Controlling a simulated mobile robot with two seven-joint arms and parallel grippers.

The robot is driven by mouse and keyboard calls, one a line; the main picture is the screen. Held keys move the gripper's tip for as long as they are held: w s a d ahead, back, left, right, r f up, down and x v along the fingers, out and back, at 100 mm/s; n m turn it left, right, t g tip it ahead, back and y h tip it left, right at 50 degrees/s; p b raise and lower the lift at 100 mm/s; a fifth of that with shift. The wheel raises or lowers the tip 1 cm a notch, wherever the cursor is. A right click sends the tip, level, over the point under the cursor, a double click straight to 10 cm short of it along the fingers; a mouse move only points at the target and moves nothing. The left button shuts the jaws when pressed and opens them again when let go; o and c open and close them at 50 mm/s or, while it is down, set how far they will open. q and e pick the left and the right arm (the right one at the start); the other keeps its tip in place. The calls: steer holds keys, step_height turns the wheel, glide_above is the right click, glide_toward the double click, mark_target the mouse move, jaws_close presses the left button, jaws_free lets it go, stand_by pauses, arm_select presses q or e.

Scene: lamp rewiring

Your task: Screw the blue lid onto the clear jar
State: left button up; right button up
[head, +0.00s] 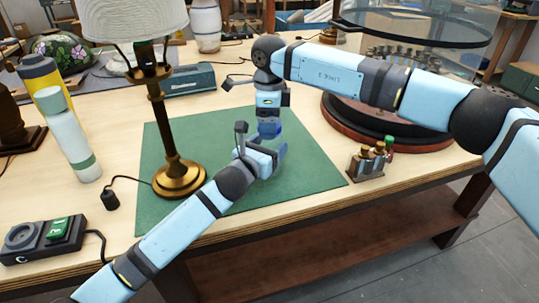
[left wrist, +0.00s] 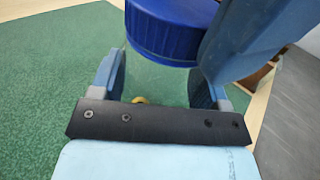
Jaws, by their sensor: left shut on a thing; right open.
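The clear jar (left wrist: 160,78) stands between the fingers of my left gripper (left wrist: 157,88) in the left wrist view, with something small and yellow showing through it. My left gripper (head: 262,152) is shut on the jar over the green mat. The ribbed blue lid (left wrist: 165,35) is at the jar's top; it also shows in the head view (head: 269,130). I cannot tell whether it is threaded on. My right gripper (head: 270,114) is open, directly above the lid, pointing down. One of its fingers is beside the lid in the left wrist view. Fingers hide most of the jar in the head view.
The green mat (head: 310,170) is mostly clear. A brass lamp (head: 180,176) stands at its left. Small bottles in a wooden holder (head: 368,164) stand at its right edge. A round glass-topped stand (head: 335,112) is behind my right arm.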

steer(key=shift+f, duration=0.15)
steer(key=c, duration=1)
steer(key=shift+o, duration=0.2)
steer(key=o, duration=1.1)
step_height(320, 180, up, 12)
